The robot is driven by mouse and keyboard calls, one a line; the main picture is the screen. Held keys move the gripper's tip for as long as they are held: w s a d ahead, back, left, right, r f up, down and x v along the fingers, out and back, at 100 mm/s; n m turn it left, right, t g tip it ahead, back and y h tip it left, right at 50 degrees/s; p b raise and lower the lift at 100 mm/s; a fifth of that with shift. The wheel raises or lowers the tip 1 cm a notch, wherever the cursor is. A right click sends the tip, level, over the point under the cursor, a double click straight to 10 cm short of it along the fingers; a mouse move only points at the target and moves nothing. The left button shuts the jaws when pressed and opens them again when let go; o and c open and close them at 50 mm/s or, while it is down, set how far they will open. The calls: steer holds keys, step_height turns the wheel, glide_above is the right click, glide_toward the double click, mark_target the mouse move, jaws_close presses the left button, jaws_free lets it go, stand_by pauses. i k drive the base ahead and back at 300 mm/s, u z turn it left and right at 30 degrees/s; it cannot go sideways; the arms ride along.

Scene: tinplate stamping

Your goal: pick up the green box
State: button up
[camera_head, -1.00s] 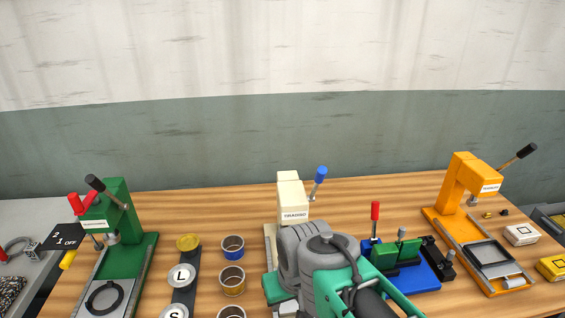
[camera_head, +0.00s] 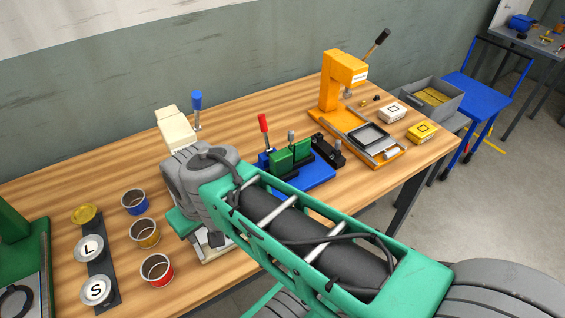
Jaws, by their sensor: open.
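A green box-like block (camera_head: 290,154) sits upright in the blue fixture (camera_head: 312,184) at the middle of the table, right of my arm's grey joint. It is the closest match to the green box; part of it is hidden by the fixture's black clamp parts. My green and grey arm crosses the front of the view. My gripper does not show; the arm's end is hidden or outside the picture.
The orange press (camera_head: 333,88) stands behind and right of the fixture, with a white box (camera_head: 392,113) and a yellow box (camera_head: 422,133) beside it. The cream press (camera_head: 176,130) is left, behind my arm. Open cups (camera_head: 144,233) and lidded tins (camera_head: 89,250) stand further left.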

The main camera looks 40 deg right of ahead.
mark_target(281, 161)
steer(key=k, duration=1.15)
steer(key=u, duration=0.95)
steer(key=i, duration=1.2)
steer(key=u, duration=0.05)
